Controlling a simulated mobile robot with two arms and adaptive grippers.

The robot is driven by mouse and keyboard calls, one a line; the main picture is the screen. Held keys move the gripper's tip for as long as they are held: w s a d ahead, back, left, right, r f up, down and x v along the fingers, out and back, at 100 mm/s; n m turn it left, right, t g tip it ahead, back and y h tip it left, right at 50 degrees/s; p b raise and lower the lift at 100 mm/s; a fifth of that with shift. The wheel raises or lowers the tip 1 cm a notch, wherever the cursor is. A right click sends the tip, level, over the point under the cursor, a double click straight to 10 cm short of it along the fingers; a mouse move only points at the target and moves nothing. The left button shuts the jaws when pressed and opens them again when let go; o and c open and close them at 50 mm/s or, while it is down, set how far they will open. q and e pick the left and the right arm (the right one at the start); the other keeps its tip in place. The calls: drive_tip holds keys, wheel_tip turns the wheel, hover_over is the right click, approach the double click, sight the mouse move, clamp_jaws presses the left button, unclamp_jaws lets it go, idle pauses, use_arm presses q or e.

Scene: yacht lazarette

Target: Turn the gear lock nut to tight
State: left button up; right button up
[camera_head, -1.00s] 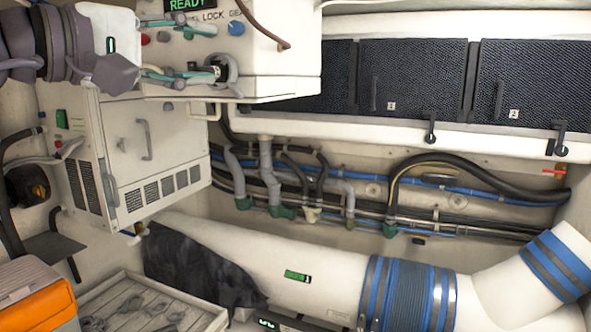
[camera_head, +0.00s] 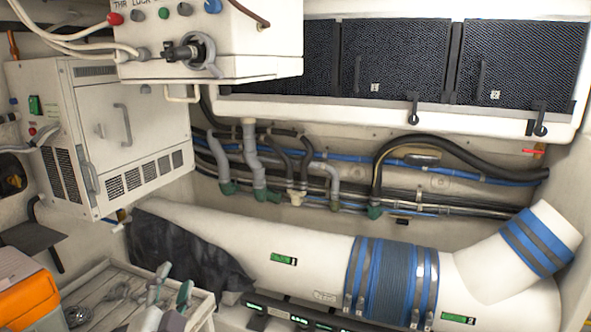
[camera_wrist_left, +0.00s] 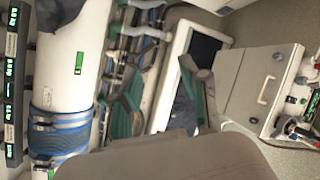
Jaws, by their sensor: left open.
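The control box (camera_head: 215,40) hangs at the top left of the head view, its upper part cut off by the frame. Its front carries a partly cut-off label with "LOCK" and a row of coloured knobs. Below them is a black fitting (camera_head: 181,52), apparently the gear lock nut, with a grey ring (camera_head: 208,58) beside it. I cannot tell how tight it is. My right gripper is out of view.
A white vented cabinet (camera_head: 125,125) stands left below the control box. A slatted tray (camera_head: 110,290) and an orange case (camera_head: 28,300) are at bottom left. A large white duct (camera_head: 300,235) with blue bands crosses the lower middle. Pipes and hoses run along the back wall.

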use_arm(q)
drive_tip(key=s+a+f+n+g, duration=0.1)
drive_tip(key=s+f+n+g, duration=0.4)
drive_tip(key=f, duration=0.8)
drive_tip(key=s+d+f+n+g+h, duration=0.1)
drive_tip(key=s+f+n+g, duration=0.1)
drive_tip(key=s+f+g, duration=0.55)
drive_tip(key=s+d+f+n+g+h, duration=0.1)
drive_tip(key=s+f+g, duration=0.2)
drive_tip(key=s+f, duration=0.85)
drive_tip(key=s+f+g+b, duration=0.1)
drive_tip(key=s+f+b, duration=0.1)
drive_tip(key=f, duration=1.2)
drive_tip(key=s+f+b, duration=0.1)
drive_tip(key=s+f, duration=0.2)
drive_tip(key=f, duration=1.1)
drive_tip(key=s+a+f+g+b, duration=0.1)
drive_tip(key=s+a+f+b, duration=0.1)
drive_tip(key=s+f, duration=1.3)
drive_tip(key=shift+s+a+f, duration=0.3)
drive_tip(key=shift+a+f, duration=0.25)
drive_tip(key=shift+f, duration=0.35)
drive_tip(key=shift+g, duration=0.25)
